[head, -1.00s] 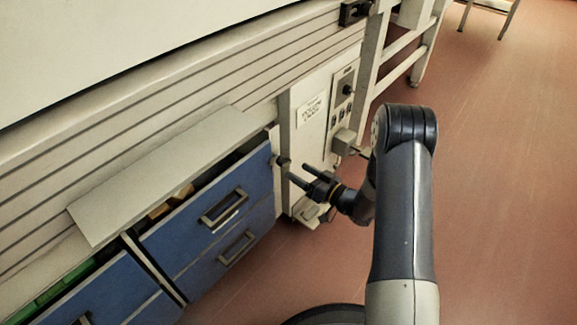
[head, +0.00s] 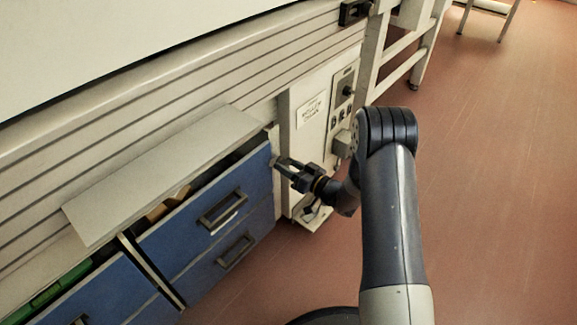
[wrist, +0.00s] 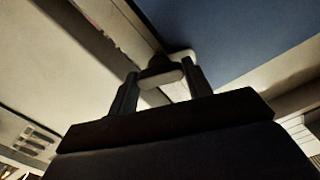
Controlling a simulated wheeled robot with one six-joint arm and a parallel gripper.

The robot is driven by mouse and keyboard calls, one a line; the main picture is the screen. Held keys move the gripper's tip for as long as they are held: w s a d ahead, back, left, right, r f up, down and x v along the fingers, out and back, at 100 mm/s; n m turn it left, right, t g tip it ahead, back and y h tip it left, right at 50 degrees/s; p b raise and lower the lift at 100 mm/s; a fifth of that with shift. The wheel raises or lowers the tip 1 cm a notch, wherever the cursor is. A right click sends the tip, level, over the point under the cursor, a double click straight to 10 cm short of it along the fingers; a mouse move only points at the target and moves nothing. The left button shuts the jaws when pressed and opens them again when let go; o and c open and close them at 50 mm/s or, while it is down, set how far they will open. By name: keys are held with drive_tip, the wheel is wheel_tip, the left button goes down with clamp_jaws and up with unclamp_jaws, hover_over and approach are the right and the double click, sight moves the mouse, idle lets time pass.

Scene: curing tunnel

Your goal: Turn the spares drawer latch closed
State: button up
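The blue spares drawer (head: 215,205) is under the bench, its front standing out a little from the cabinet, with a gap along its top. The latch, a dark knob with a pale bar (wrist: 162,77), shows at the drawer's corner in the wrist view. My gripper (head: 279,163) is at the drawer's upper right edge and hides the latch in the head view. In the wrist view my gripper (wrist: 160,82) has its fingers apart, one on each side of the pale bar. I cannot tell whether they touch it.
A second blue drawer (head: 100,296) at lower left stands open with green and other contents. A pale panel (head: 165,175) juts over the drawers. A white control cabinet (head: 310,125) with a dark knob stands close to my gripper. The red floor (head: 490,190) on the right is clear.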

drive_tip(key=c, duration=0.4)
drive_tip(key=shift+n+b, duration=2.05)
drive_tip(key=shift+n, duration=0.25)
drive_tip(key=shift+c, duration=0.2)
drive_tip(key=o, duration=1)
drive_tip(key=p+v, duration=0.3)
drive_tip(key=v, duration=0.8)
